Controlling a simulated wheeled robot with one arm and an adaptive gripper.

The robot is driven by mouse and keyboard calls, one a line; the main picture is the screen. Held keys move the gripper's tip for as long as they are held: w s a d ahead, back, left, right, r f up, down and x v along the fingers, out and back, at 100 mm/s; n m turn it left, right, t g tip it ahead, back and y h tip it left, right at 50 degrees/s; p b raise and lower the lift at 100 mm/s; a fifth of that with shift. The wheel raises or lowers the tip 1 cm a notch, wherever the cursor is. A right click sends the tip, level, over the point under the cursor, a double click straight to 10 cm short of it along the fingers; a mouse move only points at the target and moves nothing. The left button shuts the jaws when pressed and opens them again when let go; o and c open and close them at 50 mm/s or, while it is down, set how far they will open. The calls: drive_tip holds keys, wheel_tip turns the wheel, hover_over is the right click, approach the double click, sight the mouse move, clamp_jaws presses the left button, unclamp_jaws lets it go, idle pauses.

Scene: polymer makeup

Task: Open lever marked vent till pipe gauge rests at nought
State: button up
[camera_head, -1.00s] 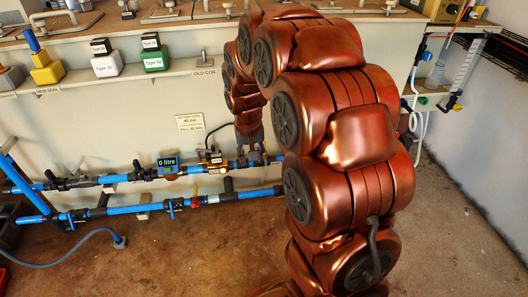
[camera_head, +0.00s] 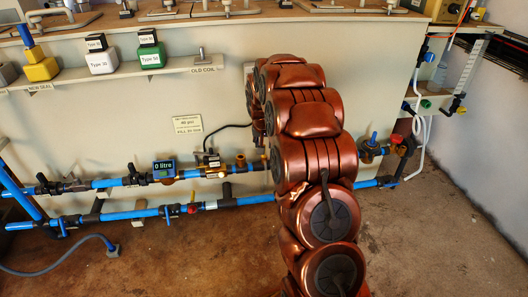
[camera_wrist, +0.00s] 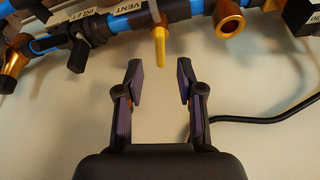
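In the wrist view, a yellow lever (camera_wrist: 159,45) hangs from the blue and black pipe beside a label reading VENT (camera_wrist: 129,8). My gripper (camera_wrist: 159,72) is open and empty. Its two dark fingers with purple pads point at the lever, whose tip is just beyond and between the fingertips, apart from both. In the head view, my arm hides the gripper, and I cannot make out the VENT label. A digital meter (camera_head: 164,169) on the upper pipe reads 0 litre. I cannot pick out a dial gauge with a readable needle.
An INLET label (camera_wrist: 83,17) and a brass fitting (camera_wrist: 228,18) flank the vent. A black cable (camera_wrist: 260,118) runs right of my gripper. A lower blue pipe (camera_head: 140,213) and a blue hose (camera_head: 60,265) lie near the floor.

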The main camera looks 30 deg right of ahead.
drive_tip(key=b+x, duration=0.2)
drive_tip(key=x, duration=0.3)
drive_tip(key=shift+f, duration=0.2)
clamp_jaws()
